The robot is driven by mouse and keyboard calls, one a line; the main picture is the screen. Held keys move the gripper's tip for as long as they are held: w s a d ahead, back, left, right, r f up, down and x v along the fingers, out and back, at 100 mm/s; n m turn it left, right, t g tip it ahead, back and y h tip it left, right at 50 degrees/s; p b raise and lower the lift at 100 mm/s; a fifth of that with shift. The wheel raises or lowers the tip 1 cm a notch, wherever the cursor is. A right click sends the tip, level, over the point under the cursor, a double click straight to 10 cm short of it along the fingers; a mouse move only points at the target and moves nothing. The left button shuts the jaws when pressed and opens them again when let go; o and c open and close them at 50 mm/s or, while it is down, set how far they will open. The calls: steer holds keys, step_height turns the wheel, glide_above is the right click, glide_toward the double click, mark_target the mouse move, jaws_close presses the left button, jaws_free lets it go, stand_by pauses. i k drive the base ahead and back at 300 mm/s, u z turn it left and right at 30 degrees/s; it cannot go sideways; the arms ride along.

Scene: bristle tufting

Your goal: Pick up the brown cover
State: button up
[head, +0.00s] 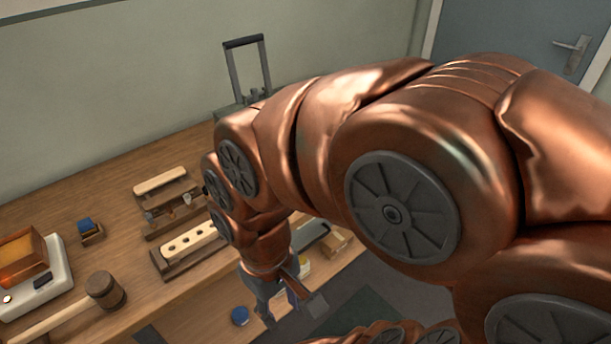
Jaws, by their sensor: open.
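My gripper (291,303) hangs below my copper arm, over the front side of the wooden workbench. Its grey fingers are apart and I see nothing held between them. I cannot tell for certain which piece is the brown cover. A plain tan wooden bar (160,180) lies on a brown wooden rack (160,231) on the bench, left of my arm. In front of it a pale block with several holes (190,243) sits in a wooden fixture (164,268). Both are apart from my gripper. My arm hides part of the bench to the right.
A wooden mallet (104,291) and a white device with an orange-brown box (22,256) stand at the left. A small holder with a blue piece (90,230) is behind. A grey lever press (248,68) stands at the back.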

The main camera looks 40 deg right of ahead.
mark_target(151, 204)
steer(key=z, duration=1.1)
steer(key=i, duration=0.5)
steer(key=u, duration=1)
steer(key=k, duration=0.35)
steer(key=u, duration=1.15)
steer(key=i, duration=0.5)
steer(key=u, duration=0.05)
